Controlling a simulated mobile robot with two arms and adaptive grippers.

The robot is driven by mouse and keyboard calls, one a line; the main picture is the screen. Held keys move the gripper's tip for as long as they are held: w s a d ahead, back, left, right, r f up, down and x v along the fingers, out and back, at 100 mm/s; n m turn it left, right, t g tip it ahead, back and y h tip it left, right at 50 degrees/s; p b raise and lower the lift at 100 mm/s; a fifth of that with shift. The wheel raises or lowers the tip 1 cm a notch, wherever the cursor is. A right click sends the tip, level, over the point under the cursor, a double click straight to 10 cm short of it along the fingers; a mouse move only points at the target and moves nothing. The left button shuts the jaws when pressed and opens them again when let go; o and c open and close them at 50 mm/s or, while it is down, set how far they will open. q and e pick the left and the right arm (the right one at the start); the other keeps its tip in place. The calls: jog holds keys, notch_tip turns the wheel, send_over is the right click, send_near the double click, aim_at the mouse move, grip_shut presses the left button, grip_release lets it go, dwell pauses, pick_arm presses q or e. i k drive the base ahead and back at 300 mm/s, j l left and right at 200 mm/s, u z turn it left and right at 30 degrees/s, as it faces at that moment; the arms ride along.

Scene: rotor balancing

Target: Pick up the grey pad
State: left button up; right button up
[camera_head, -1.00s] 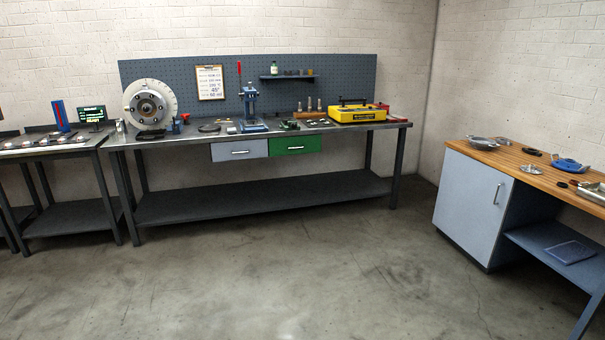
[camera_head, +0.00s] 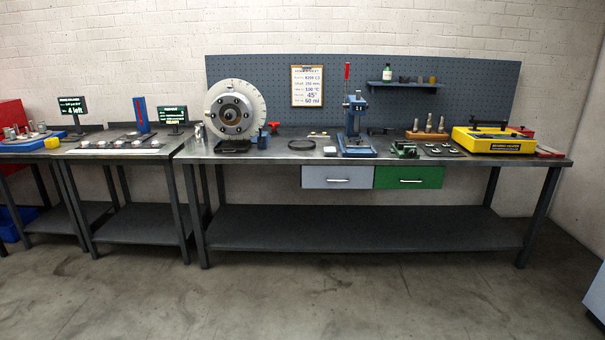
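I cannot pick out a grey pad for certain in the head view. Several small flat pieces lie on the long metal workbench (camera_head: 270,157), too small to tell apart. A small flat tray (camera_head: 318,135) lies near the back of the bench, and a dark ring (camera_head: 301,145) lies in front of it. Neither of my grippers is in view.
The bench carries a large disc rotor (camera_head: 234,109), a blue press (camera_head: 356,128), a green vise (camera_head: 403,150) and a yellow case (camera_head: 493,140). Side tables with small screens stand left. The lower shelf (camera_head: 360,229) is bare. The floor (camera_head: 330,300) in front is clear.

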aim_at(331, 151)
jog(key=i, duration=1.8)
